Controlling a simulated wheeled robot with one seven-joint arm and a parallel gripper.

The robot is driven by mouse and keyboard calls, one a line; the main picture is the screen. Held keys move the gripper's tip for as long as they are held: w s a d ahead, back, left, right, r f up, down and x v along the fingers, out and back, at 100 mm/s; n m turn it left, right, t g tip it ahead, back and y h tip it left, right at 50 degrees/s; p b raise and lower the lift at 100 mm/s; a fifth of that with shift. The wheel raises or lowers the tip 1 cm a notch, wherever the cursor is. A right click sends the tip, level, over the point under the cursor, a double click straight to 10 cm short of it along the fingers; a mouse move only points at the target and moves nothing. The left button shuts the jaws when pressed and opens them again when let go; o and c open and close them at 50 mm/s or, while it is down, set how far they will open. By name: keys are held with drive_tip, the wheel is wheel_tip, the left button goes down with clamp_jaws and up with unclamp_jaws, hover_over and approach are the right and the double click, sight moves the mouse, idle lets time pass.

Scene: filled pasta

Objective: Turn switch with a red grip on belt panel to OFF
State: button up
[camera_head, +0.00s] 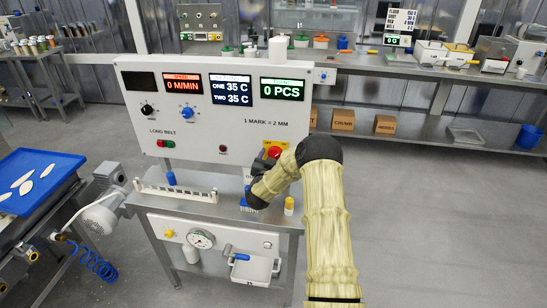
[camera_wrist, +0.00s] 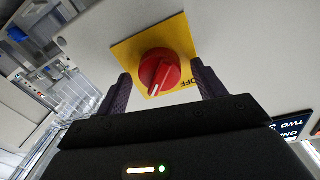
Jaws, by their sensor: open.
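The switch with a red grip (camera_wrist: 158,72) sits on a yellow plate (camera_wrist: 181,34) on the belt panel (camera_head: 215,130). In the wrist view it lies between and just beyond the fingers of my gripper (camera_wrist: 162,92), which is open and holds nothing. The white mark on the red grip points toward the lower left of that view, and the word OFF shows on the plate to the right of the grip. In the head view the red grip (camera_head: 274,152) shows at the panel's lower right, partly hidden by my arm.
Other controls on the panel include a black knob (camera_head: 147,110), a blue knob (camera_head: 187,112) and green and red buttons (camera_head: 165,143). Below, a white rack (camera_head: 176,192) and a yellow-capped bottle (camera_head: 289,205) stand on the steel shelf. Open floor lies to the right.

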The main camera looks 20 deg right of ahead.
drive_tip(key=shift+c, duration=0.4)
drive_tip(key=c, duration=0.9)
drive_tip(key=shift+a+n, duration=0.1)
drive_tip(key=shift+n, duration=0.3)
drive_tip(key=shift+f+n+t+b, duration=0.1)
drive_tip(key=shift+n+t+b, duration=0.25)
drive_tip(key=shift+n+b, duration=2.75)
drive_tip(key=shift+f+n+t+b, duration=0.1)
drive_tip(key=shift+n+t+b, duration=0.2)
drive_tip(key=shift+n, duration=5.6)
